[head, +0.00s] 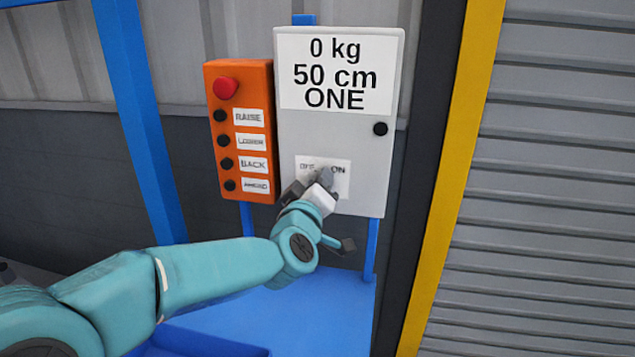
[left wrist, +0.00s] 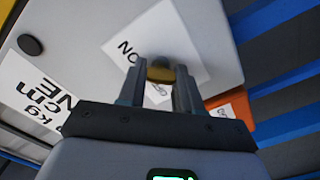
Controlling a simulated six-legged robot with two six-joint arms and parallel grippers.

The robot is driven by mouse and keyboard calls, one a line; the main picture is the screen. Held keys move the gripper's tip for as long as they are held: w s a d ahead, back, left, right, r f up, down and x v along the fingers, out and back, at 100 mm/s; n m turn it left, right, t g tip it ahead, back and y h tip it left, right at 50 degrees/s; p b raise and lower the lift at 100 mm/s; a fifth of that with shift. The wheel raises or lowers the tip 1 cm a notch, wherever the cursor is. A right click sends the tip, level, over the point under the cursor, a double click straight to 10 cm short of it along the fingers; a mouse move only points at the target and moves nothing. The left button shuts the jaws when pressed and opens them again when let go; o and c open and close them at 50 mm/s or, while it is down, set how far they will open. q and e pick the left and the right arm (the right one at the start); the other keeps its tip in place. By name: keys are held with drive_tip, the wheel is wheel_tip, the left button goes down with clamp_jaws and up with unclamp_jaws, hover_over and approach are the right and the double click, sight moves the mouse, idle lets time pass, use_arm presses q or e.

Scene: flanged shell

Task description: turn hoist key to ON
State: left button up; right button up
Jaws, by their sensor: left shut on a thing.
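A grey control box (head: 355,125) shows in the head view, with a white OFF/ON plate (head: 342,165) low on its front. My left gripper (head: 322,183) is at this plate and covers part of its lettering. In the left wrist view a small brass-coloured hoist key (left wrist: 161,74) sits between the fingertips of my left gripper (left wrist: 158,82), which is shut on it. The plate (left wrist: 178,32) shows there behind the fingers, with "ON" readable. The key is hidden by the gripper in the head view, and its exact angle is hard to tell. My right gripper is in neither view.
An orange button panel (head: 260,80) with a red button (head: 225,88) stands just left of the box. A display (head: 335,70) above reads 0 kg, 50 cm, ONE. A dark round knob (head: 380,129) is at the box's right edge. A blue post (head: 135,90) is at left.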

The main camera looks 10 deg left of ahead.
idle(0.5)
use_arm(q)
drive_tip(key=o, duration=1)
drive_tip(key=shift+o, duration=0.2)
drive_tip(key=s+b, duration=0.2)
drive_tip(key=s, duration=1.4)
drive_tip(key=shift+s, duration=0.15)
